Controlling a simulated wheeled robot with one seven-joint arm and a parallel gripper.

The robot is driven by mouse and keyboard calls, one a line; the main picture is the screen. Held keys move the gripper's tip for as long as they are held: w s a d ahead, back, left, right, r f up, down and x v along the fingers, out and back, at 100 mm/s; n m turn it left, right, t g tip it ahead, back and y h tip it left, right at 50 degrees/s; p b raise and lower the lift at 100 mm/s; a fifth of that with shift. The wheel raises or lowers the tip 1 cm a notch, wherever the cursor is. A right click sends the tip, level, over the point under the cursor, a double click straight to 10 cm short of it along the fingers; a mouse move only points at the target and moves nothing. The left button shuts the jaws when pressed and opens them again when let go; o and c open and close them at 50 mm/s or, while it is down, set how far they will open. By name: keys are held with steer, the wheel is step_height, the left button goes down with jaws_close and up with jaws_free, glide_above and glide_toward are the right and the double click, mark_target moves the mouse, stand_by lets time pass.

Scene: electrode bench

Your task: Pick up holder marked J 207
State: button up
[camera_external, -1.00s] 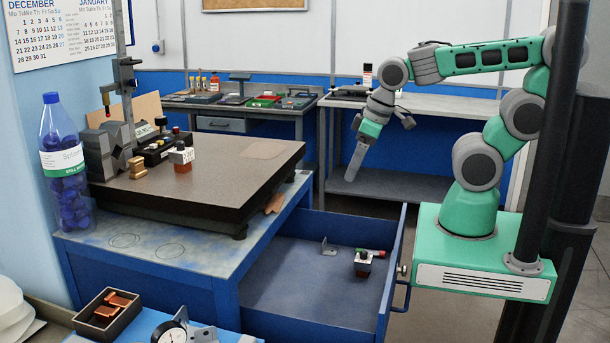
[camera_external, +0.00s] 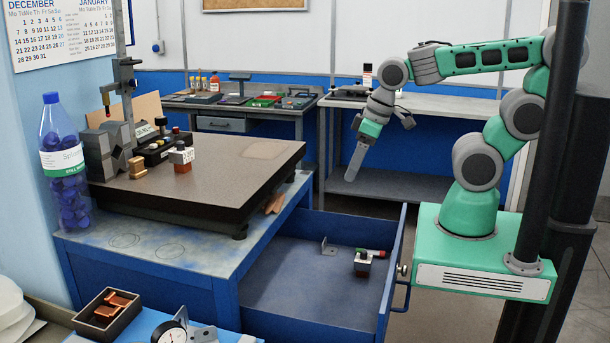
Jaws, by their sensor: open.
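Two small block-like holders with pale tops show; their markings are too small to read, so I cannot tell which is J 207. One holder (camera_external: 181,157) stands on the dark surface plate (camera_external: 225,165), with a dark red lower part. The other holder (camera_external: 362,262) is in the open blue drawer (camera_external: 300,285), beside a red and green piece (camera_external: 372,252). My gripper (camera_external: 355,162) hangs in the air pointing down, behind and above the drawer, apart from both holders. It is open and empty; the gap between its fingers is hard to see from this side.
Brass blocks (camera_external: 137,167) and a black block row (camera_external: 160,148) stand on the plate's left. A bottle (camera_external: 62,165) stands at the table's left. A box with copper pieces (camera_external: 107,312) is in front.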

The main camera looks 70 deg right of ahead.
steer(key=shift+c, duration=0.6)
steer(key=n+t+y, duration=0.7)
steer(key=y, duration=0.1)
glide_toward(177, 149)
steer(key=x, duration=0.4)
steer(key=shift+w+d+f+b, duration=0.2)
steer(key=shift+w+b, duration=0.1)
steer(key=shift+w, duration=0.05)
steer(key=shift+w+a+n+y, duration=0.25)
steer(key=shift+a+n+y, duration=0.05)
steer(key=shift+y, duration=0.1)
steer(key=p+x, duration=0.1)
steer(key=x, duration=0.1)
steer(key=p+x, duration=0.1)
steer(key=x, duration=0.1)
steer(key=p+x, duration=0.1)
steer(key=x, duration=0.2)
steer(key=shift+d+f, duration=0.1)
steer(key=shift+f, duration=0.2)
steer(key=shift+s, duration=0.1)
jaws_close()
steer(key=shift+r, duration=0.15)
